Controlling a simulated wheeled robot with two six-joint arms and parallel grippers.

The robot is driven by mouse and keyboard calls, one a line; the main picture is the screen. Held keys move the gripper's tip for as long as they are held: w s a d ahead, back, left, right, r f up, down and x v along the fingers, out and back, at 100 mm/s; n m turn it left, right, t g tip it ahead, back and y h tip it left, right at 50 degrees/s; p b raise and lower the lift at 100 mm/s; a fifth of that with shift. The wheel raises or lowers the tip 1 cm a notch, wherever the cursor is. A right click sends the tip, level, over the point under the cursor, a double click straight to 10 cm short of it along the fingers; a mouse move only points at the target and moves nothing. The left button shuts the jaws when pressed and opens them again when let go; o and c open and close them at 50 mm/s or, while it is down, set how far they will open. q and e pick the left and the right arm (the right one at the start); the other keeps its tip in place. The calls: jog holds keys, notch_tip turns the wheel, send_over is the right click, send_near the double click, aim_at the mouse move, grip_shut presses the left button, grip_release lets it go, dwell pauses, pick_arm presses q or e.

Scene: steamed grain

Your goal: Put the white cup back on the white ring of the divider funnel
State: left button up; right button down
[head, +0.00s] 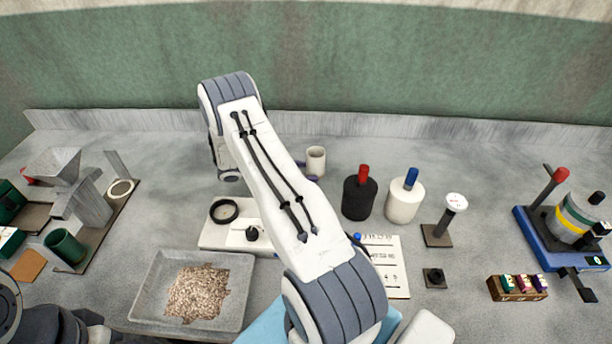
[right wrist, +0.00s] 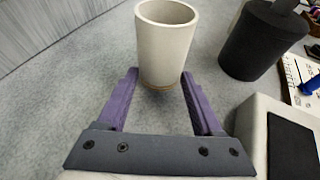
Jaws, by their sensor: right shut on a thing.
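The white cup (head: 316,160) stands upright behind my right forearm in the head view. It also shows in the right wrist view (right wrist: 163,42). My right gripper (right wrist: 160,84) has its purple fingers on both sides of the cup and is shut on it. In the head view the gripper (head: 308,176) is mostly hidden by my arm. I cannot tell whether the cup touches the table. The grey divider funnel (head: 62,165) stands at the left, with its white ring (head: 121,188) on the base, empty and well apart from the cup. My left gripper is not in view.
A green cup (head: 66,247) sits at the divider's front end. A tray (head: 150,290) of grain and a white scale (head: 215,235) lie between divider and arm. A black bottle (head: 359,198) and a white bottle (head: 404,203) stand right of the cup. Bare table lies behind the scale.

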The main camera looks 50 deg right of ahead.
jog(key=shift+f, duration=1)
jog(key=shift+f, duration=0.2)
jog(key=shift+c, duration=0.2)
grip_release()
